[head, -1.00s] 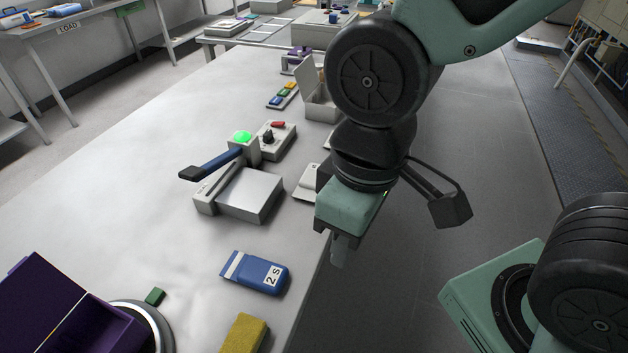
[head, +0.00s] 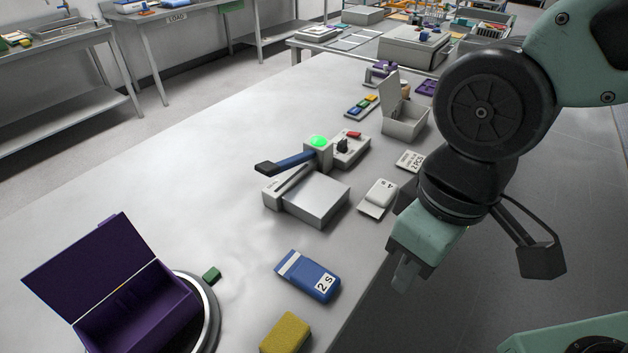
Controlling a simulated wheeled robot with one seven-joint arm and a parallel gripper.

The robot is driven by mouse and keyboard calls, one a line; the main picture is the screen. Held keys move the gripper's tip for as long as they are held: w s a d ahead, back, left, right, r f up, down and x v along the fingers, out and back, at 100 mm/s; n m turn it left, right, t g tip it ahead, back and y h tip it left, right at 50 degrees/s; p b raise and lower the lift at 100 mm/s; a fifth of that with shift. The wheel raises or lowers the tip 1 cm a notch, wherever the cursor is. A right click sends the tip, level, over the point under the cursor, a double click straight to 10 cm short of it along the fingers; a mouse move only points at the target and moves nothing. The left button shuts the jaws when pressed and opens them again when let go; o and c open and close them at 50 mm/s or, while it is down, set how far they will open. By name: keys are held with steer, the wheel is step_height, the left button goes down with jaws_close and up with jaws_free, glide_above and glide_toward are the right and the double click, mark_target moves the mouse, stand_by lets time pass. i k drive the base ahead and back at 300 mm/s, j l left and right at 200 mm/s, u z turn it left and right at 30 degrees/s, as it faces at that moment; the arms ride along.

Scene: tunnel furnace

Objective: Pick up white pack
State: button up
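A blue pack marked 2S (head: 309,277), a yellow sponge (head: 285,333) and an open purple box (head: 150,312) stand at the near end. The grey lever device (head: 318,200), a printed card (head: 409,161) and an open grey box (head: 404,122) lie farther along. The left table surface is clear.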

mark_target(378, 198)
steer(key=i+l+u, duration=0.1)
steer(key=l, duration=0.25)
steer(key=i+l+u, duration=0.1)
steer(key=i+l, duration=0.15)
steer(key=i+l+u, duration=0.1)
steer(key=l, duration=0.35)
steer(key=i+l+u, duration=0.1)
steer(key=l, duration=0.3)
steer(key=i+l+u, duration=0.1)
steer(key=l, duration=0.3)
steer(key=i+l+u, duration=0.1)
steer(key=i+l, duration=0.15)
steer(key=l, duration=0.15)
